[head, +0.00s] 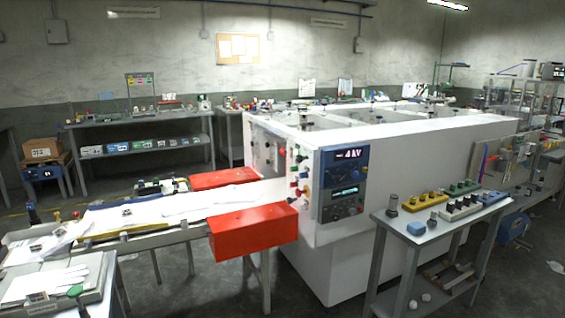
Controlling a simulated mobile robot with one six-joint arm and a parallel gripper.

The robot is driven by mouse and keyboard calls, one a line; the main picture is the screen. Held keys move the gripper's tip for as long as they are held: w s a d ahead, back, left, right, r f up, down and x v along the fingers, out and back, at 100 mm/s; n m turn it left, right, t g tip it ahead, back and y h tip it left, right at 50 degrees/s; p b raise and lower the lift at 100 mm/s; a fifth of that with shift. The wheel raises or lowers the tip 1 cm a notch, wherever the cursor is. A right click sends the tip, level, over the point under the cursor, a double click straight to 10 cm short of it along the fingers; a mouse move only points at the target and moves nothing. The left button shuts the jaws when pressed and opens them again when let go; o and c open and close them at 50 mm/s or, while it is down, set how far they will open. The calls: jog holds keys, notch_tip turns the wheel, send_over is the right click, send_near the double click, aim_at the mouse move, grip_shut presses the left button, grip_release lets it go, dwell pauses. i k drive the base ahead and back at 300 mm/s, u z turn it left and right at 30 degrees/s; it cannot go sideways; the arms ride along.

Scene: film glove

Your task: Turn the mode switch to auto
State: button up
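A dark blue control panel (342,185) is on the near end of the large white machine (420,160). A lit display (345,154) at its top appears to read "4 kV". A smaller greenish screen sits lower, with small dark knobs (343,209) below it. I cannot tell which control is the mode switch or how it is set; the lettering is too small. Several coloured buttons or knobs (298,178) are on the machine's end face, left of the panel. My gripper is not in view.
A red box-shaped guard (253,230) juts out below and left of the panel, beside the conveyor (150,215). A grey side table (428,236) with several knobbed blocks stands close on the right. Some floor (195,290) is clear at the front left.

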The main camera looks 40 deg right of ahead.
aim_at(299, 158)
jog(key=i, duration=1)
jog(key=u, duration=0.1)
jog(key=k, duration=0.95)
jog(key=z, duration=0.15)
jog(key=i, duration=0.45)
jog(key=u, duration=0.05)
